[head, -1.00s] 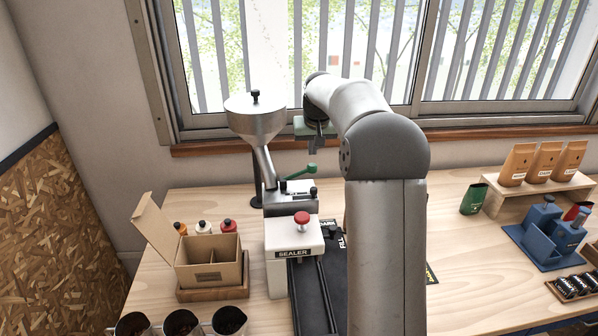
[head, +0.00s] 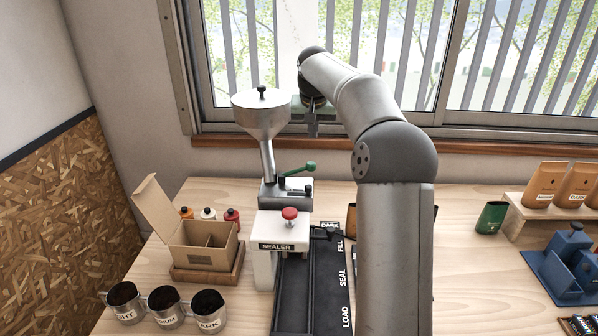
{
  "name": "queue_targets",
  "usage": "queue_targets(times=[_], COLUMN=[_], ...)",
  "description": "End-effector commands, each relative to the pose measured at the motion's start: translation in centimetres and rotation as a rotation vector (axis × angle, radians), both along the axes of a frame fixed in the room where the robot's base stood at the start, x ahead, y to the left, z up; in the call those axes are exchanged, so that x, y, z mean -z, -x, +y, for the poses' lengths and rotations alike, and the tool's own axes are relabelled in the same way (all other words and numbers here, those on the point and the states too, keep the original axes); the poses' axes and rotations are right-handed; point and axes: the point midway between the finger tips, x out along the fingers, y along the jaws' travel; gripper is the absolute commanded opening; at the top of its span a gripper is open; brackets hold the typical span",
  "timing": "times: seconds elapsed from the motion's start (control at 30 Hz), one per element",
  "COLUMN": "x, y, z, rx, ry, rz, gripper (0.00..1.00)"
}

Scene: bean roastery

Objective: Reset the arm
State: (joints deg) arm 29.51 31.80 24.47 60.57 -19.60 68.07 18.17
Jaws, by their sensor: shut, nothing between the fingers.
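My gripper (head: 313,125) hangs at the end of my arm in the head view, beside and to the right of the metal hopper (head: 262,112), in front of the window. It points down and is shut, with nothing seen in it. It is clear of the table. My arm's upright link covers the table to the right of the black conveyor track.
A white sealer (head: 281,232) with a red knob stands before the hopper, beside the track (head: 313,290). A cardboard box (head: 204,246), several bottles and mugs (head: 166,305) are at left.

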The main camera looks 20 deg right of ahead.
Motion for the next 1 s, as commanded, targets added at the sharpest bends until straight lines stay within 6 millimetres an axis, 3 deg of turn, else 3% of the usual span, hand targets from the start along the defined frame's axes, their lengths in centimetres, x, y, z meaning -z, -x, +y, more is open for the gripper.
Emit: queue_targets(times=[0.53, 1.0], x=[6.0, 6.4], y=[0.0, 0.0], z=[0.1, 0.1], rx=[-0.002, -0.002], ry=[-0.001, -0.001], rz=[0.002, 0.001], gripper=[0.0, 0.0])
